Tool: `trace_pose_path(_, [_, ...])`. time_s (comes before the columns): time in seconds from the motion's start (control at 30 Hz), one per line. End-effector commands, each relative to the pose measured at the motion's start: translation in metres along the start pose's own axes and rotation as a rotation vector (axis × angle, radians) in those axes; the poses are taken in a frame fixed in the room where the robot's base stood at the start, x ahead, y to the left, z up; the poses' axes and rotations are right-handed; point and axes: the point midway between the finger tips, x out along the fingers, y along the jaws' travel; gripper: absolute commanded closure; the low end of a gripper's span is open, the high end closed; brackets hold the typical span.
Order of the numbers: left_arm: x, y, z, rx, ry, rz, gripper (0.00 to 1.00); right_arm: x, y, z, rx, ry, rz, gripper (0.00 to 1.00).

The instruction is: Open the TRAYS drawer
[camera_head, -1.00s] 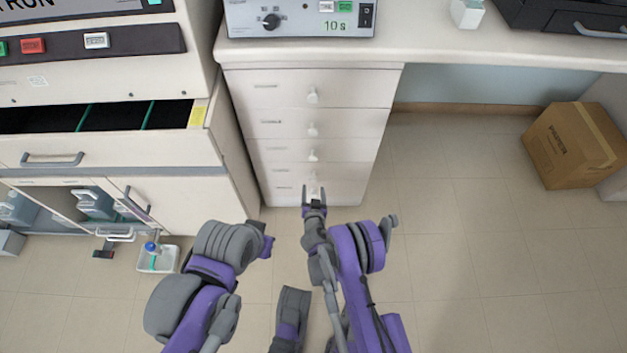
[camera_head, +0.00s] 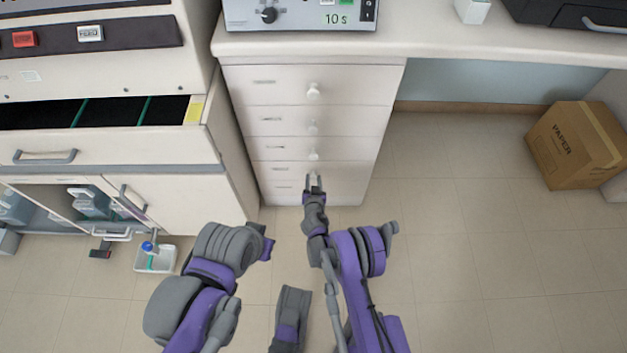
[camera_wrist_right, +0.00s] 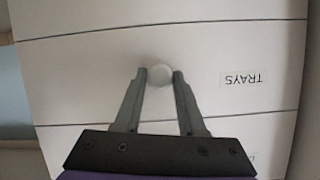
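The TRAYS drawer (camera_head: 347,172) appears to be the fourth front down in the white drawer cabinet and looks closed. In the right wrist view its front (camera_wrist_right: 90,85) fills the middle, with the TRAYS label (camera_wrist_right: 242,79) upside down. Its round white knob (camera_wrist_right: 160,75) lies between the two fingertips of my right gripper (camera_wrist_right: 160,72), with a narrow gap on each side. In the head view my right gripper (camera_head: 314,181) is at the lower drawers and covers the knob. My left arm is at the lower left; its fingers cannot be made out.
A white machine with an open drawer (camera_head: 110,145) stands left of the cabinet. A small white tray (camera_head: 155,260) is on the floor there. A cardboard box (camera_head: 575,145) stands at the right. The floor between cabinet and box is clear.

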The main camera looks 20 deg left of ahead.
Motion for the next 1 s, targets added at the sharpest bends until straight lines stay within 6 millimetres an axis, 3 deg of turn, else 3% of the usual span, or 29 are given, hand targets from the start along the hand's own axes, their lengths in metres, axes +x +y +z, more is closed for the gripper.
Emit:
trace_pose_path(0.03, [0.0000, 0.0000, 0.0000, 0.000, 0.000, 0.000, 1.00, 0.0000, 0.0004, 0.0000, 0.000, 0.000, 0.001, 0.82])
trace_pose_path(0.13, [0.0000, 0.0000, 0.0000, 0.000, 0.000, 0.000, 1.00, 0.0000, 0.0005, 0.0000, 0.000, 0.000, 0.001, 1.00])
trace_pose_path(1.0, [0.0000, 0.0000, 0.0000, 0.000, 0.000, 0.000, 1.00, 0.0000, 0.0010, 0.0001, 0.000, 0.000, 0.002, 1.00])
